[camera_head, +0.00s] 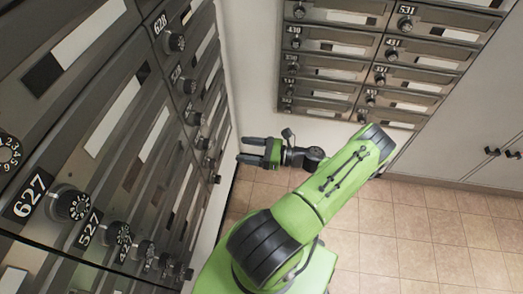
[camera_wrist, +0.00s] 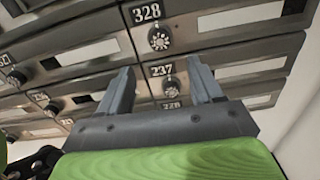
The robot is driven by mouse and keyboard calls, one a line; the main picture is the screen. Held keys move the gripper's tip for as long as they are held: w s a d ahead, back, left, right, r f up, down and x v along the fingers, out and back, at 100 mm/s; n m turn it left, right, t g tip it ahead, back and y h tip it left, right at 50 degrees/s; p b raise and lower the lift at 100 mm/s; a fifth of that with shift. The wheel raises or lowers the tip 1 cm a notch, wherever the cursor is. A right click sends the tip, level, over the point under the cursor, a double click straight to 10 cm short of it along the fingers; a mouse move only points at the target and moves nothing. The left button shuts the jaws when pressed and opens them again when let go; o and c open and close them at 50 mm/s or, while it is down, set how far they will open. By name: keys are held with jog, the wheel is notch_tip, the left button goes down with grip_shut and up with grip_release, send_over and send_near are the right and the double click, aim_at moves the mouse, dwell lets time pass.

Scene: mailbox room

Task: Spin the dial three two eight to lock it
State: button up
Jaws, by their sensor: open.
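In the head view my gripper (camera_head: 241,149) points left at the left mailbox wall. I cannot pick out dial 328 there.
In the head view, the left wall carries more dials, such as 627 (camera_head: 72,204). Another mailbox bank (camera_head: 375,55) stands at the back. Tiled floor (camera_head: 400,240) is clear at right.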

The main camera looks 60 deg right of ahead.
jog(key=v, duration=0.5)
jog(key=shift+s+d, duration=0.1)
jog(key=shift+s, duration=0.3)
